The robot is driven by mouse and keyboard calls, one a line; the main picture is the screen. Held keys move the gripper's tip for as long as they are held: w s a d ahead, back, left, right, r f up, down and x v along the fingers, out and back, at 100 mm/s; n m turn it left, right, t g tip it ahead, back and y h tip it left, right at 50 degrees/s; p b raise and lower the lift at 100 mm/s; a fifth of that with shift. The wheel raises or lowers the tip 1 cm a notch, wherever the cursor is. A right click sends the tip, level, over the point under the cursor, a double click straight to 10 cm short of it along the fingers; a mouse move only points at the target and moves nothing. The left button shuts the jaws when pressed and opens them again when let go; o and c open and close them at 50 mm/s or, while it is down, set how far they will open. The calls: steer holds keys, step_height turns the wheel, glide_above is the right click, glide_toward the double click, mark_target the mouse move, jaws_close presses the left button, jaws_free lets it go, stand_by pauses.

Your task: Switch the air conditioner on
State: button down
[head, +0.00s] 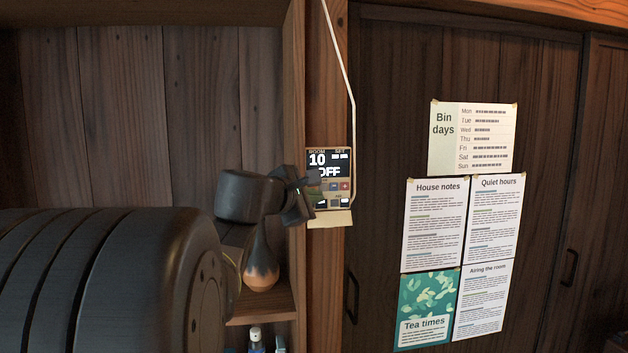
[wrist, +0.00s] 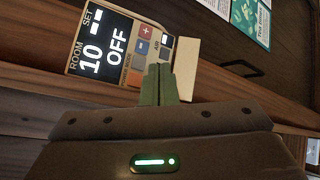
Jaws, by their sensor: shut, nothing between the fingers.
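The air conditioner's control panel (head: 322,158) is on a wooden post, with a white cord running up from it. Its screen reads ROOM 10, SET with dashes, and OFF. In the wrist view the panel (wrist: 92,46) appears turned on its side, with a red plus button (wrist: 146,33), a blue minus button (wrist: 141,47) and other small buttons. My gripper (wrist: 160,68) is shut and empty, its greenish fingertips at the button area. I cannot tell whether they touch it. The gripper (head: 312,182) hides the panel's lower left in the head view.
A brown vase (head: 261,268) stands on a shelf (head: 262,306) below my gripper. Small bottles stand lower down. Paper notices (head: 435,222) hang on the dark sliding door (head: 385,80) to the right. A pale ledge (head: 330,219) juts out under the panel.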

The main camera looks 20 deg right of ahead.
steer(key=shift+s+a+r+m+g+y+p, duration=0.15)
steer(key=shift+s+m+y, duration=0.35)
steer(key=shift+s+y, duration=0.25)
steer(key=shift+s+a+r+m+g+y+p, duration=0.1)
steer(key=shift+s+m+y, duration=0.4)
steer(key=shift+s+y, duration=0.3)
steer(key=shift+s+a+r+m+g+y+p, duration=0.15)
steer(key=shift+s+m+y, duration=0.35)
steer(key=shift+s+y, duration=0.25)
steer(key=shift+w, duration=0.15)
steer(key=w+d+p, duration=0.1)
steer(key=w+d, duration=0.1)
steer(key=w, duration=0.6)
steer(key=shift+w+p, duration=0.2)
steer(key=shift+p, duration=0.15)
stand_by(0.9)
steer(key=shift+w+d+p, duration=0.15)
steer(key=shift+w+p, duration=0.15)
steer(key=shift+w, duration=0.15)
